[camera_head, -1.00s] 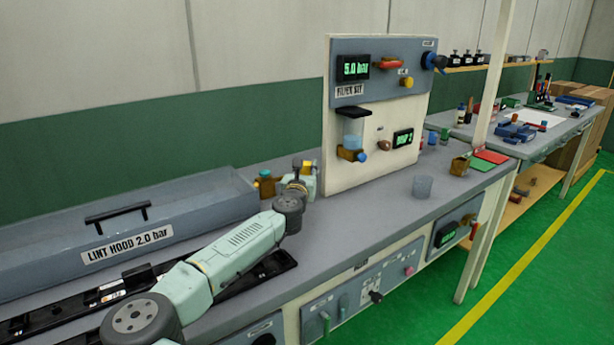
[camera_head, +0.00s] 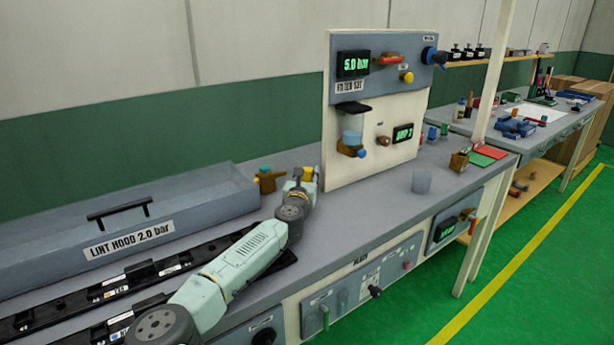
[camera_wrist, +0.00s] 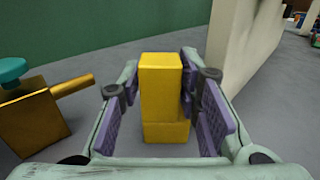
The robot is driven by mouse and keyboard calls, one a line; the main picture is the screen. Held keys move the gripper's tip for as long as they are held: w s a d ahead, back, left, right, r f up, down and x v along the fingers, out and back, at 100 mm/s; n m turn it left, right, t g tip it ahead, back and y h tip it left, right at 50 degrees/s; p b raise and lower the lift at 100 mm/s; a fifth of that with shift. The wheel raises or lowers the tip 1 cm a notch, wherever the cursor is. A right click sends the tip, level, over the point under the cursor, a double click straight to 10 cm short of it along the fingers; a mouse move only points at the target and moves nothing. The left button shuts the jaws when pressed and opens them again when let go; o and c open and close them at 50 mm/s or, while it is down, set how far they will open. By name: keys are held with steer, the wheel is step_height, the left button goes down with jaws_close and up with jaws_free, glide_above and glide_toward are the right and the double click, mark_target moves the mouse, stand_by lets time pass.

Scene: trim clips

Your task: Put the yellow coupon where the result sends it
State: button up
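A yellow block (camera_wrist: 161,82), which may be the yellow coupon, stands between the purple pads of my gripper (camera_wrist: 160,78) in the wrist view. The far ends of the pads lie close against its two sides. I cannot tell whether they press on it. A second yellow part (camera_wrist: 166,132) shows below and in front of the block. In the head view my gripper (camera_head: 302,182) is low over the bench, left of the white panel, with a bit of yellow beside it.
A brass fitting with a teal cap (camera_wrist: 30,115) stands left of my gripper. The white panel (camera_head: 372,165) rises close on the right. The lint hood (camera_head: 130,215) is to the left.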

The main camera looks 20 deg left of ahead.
steer(key=shift+r, duration=0.25)
steer(key=shift+s+f, duration=0.1)
steer(key=shift+s, duration=0.2)
steer(key=shift+s+d+b, duration=0.25)
steer(key=shift+s+b, duration=0.25)
steer(key=shift+s, duration=1.25)
steer(key=shift+s+d+b, duration=0.2)
steer(key=shift+s+b, duration=0.25)
steer(key=shift+s, duration=1.25)
